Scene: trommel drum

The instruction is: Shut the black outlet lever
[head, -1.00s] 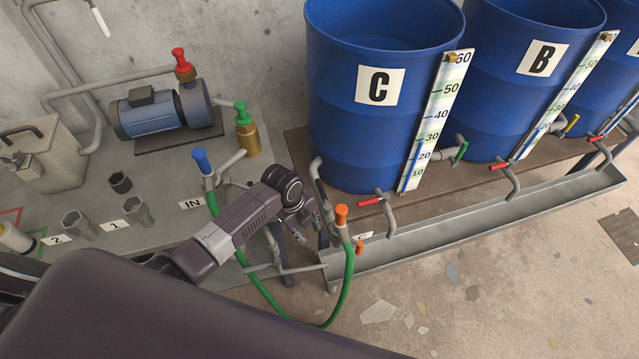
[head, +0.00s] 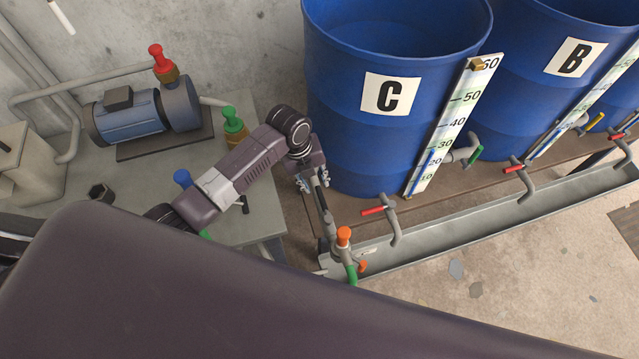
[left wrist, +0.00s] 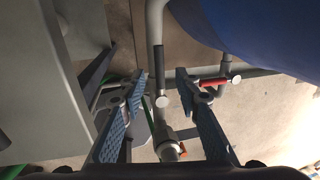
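The black outlet lever (left wrist: 158,68) shows in the left wrist view as a dark bar with a pale round end, lying along a grey pipe. My left gripper (left wrist: 162,78) is open, with one blue-padded finger on each side of the lever; I see gaps on both sides. In the head view, my left gripper (head: 312,182) points down beside drum C, above the grey outlet pipe with the orange-capped valve (head: 344,236). The lever is mostly hidden there by the gripper. My right gripper is not in view.
Blue drum C (head: 345,140) stands close to the right of my gripper. A red-handled tap (head: 373,210) hangs over the grey trough (head: 440,232). The bench with the pump (head: 130,115) is to the left. Part of my own body covers the lower left.

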